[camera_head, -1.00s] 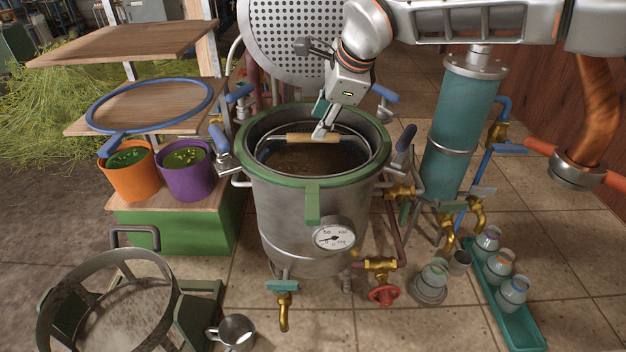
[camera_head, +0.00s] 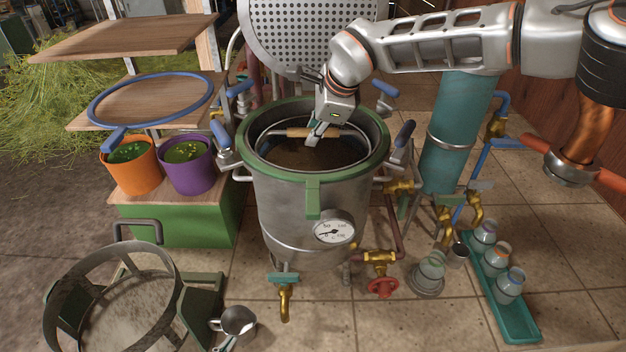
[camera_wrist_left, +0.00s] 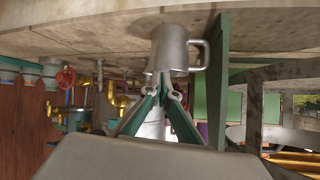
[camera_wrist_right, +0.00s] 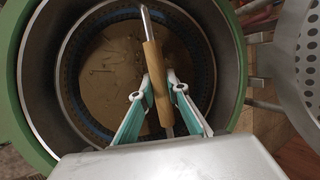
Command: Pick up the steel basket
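The steel basket (camera_head: 263,153) sits inside the steel pot, its wooden bar handle (camera_head: 289,132) spanning the opening. In the right wrist view the wooden handle (camera_wrist_right: 154,70) runs between the fingertips of my right gripper (camera_wrist_right: 159,78). That gripper, also in the head view (camera_head: 313,143), appears shut on the handle, one finger on each side. The basket's inside shows a brownish bottom. My left gripper (camera_wrist_left: 162,88) is at the lower left of the scene, its fingertips together, with a steel mug (camera_wrist_left: 170,50) just beyond them; I see nothing held.
The pot has a green rim (camera_head: 315,177) and blue-handled clamps around it. A perforated lid (camera_head: 305,35) stands behind. A teal column (camera_head: 455,135) is at right, with a tray of jars (camera_head: 515,325). Buckets and shelves are at left, a round frame at lower left.

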